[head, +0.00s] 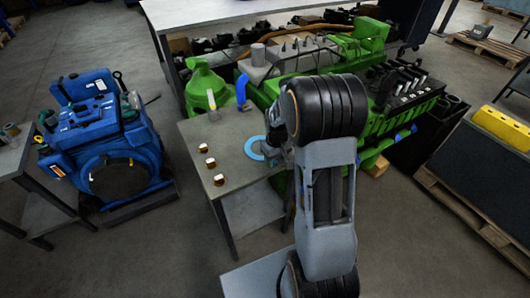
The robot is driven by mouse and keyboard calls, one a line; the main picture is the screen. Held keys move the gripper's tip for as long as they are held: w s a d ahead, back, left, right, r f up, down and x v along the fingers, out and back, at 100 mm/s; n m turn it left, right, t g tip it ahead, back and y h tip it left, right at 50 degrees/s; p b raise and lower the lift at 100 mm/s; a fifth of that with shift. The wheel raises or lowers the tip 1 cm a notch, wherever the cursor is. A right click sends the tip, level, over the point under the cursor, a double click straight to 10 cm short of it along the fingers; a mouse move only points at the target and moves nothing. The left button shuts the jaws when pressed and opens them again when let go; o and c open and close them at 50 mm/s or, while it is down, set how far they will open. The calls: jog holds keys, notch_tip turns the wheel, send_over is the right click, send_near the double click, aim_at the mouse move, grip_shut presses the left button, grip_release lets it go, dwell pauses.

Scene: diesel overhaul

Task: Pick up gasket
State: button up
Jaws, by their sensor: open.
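A flat light-blue ring, which looks like the gasket (248,147), lies on the small grey table near its right side. Its left arc shows clearly, while its right part is hidden by my arm's end. My gripper (275,149) is at the ring's right side, largely hidden behind my own arm. It is open, and I see nothing held in it. I cannot tell whether it touches the ring or hovers above it.
Several small brown-and-white parts (211,162) stand on the left of the grey table (236,178), with small bottles (211,103) at its back. A green diesel engine (376,123) stands behind and right. A blue machine (103,135) stands left, with open floor between.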

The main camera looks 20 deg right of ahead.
jog(key=shift+f, duration=0.65)
grip_shut()
